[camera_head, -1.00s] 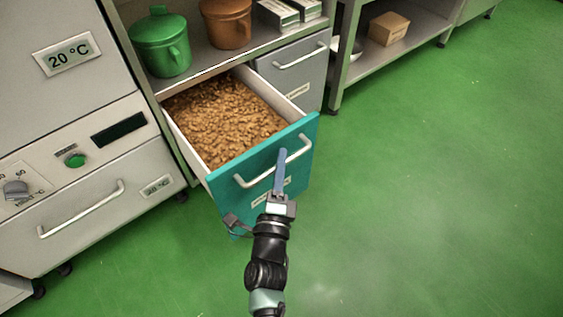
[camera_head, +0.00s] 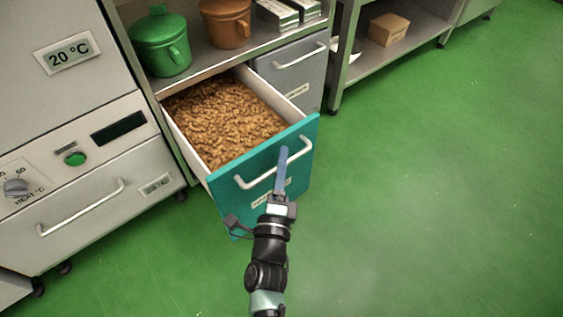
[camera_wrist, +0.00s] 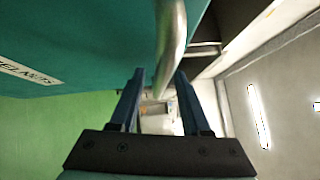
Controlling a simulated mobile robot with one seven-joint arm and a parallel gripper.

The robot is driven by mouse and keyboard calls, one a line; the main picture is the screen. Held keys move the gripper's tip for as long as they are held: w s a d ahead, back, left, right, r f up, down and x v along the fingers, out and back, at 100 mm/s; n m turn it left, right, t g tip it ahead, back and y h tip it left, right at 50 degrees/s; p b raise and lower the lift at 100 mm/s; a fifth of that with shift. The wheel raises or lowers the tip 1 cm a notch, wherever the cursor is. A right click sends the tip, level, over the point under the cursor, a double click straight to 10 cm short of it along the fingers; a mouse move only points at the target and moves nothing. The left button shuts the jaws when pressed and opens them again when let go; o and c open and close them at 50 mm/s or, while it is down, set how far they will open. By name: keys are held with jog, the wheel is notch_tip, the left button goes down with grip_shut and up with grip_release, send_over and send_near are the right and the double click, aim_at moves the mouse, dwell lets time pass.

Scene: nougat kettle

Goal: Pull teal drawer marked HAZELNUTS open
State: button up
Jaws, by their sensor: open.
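The teal drawer (camera_head: 297,179) marked HAZELNUTS stands pulled out of its cabinet and shows a bed of brown nuts (camera_head: 222,115). A pale bar handle (camera_head: 245,184) crosses its front, above a white label. My gripper (camera_head: 282,158) is at the handle, its blue fingers overlapping the bar's right part. In the wrist view, my open gripper (camera_wrist: 157,80) has the handle (camera_wrist: 171,40) running between its two fingers, with a gap visible beside the bar. Whether a finger touches the bar I cannot tell. The label (camera_wrist: 28,72) shows partly at left.
A grey drawer (camera_head: 292,75) is shut to the right of the teal one. A green pot (camera_head: 160,45) and a brown pot (camera_head: 227,22) stand on the shelf above. A machine with a drawer (camera_head: 85,205) is at left. The green floor (camera_head: 430,190) is clear at right.

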jog(key=p+v, duration=0.3)
jog(key=v, duration=1)
jog(key=shift+p, duration=0.35)
jog(key=shift+r, duration=0.15)
